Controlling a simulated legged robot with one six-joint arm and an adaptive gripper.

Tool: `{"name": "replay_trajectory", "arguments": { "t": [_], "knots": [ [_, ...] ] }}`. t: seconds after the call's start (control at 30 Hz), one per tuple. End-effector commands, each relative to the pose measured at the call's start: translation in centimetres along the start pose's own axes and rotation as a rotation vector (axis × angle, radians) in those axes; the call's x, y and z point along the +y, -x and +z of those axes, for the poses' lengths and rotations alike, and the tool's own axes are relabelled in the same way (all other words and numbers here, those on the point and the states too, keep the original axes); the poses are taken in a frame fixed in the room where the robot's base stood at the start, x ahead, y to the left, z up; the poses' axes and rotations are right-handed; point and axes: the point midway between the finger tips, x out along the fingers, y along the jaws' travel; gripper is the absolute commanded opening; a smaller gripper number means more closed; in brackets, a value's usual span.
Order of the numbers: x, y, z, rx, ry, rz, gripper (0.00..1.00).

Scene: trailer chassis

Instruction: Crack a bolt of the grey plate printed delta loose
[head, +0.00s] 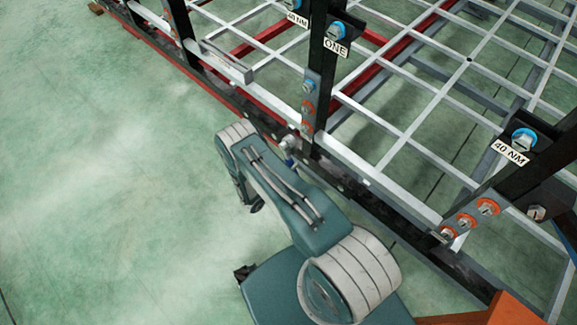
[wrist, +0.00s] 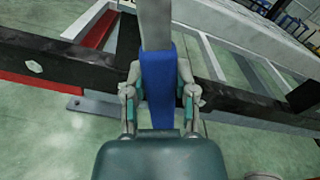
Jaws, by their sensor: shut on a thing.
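My gripper (wrist: 160,98) is shut on the blue handle (wrist: 158,72) of a tool in the wrist view. The tool's grey shaft (wrist: 156,25) runs up out of the picture, so its far end is hidden. In the head view my forearm mostly hides my gripper beside the black chassis rail. A grey plate (head: 308,105) with blue and orange-ringed bolts sits on the black upright just above there. Another grey plate (head: 467,222) with several orange-ringed bolts is at the lower right. I cannot read the word delta on any plate.
The chassis (head: 400,135) has silver crossbars and red beams. An orange part (head: 500,310) is at the bottom right. The green floor (head: 90,200) at left is clear.

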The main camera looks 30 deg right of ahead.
Motion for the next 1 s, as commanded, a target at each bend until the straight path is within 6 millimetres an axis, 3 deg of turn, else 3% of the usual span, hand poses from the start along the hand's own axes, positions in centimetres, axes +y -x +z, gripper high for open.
{"name": "replay_trajectory", "arguments": {
  "t": [0.6,1.0],
  "knots": [
    [0.0,-4.9,0.1,-0.001,-0.001,-0.002,0.0],
    [0.0,-5.4,0.1,-0.001,0.0,-0.001,0.0]
  ]
}}
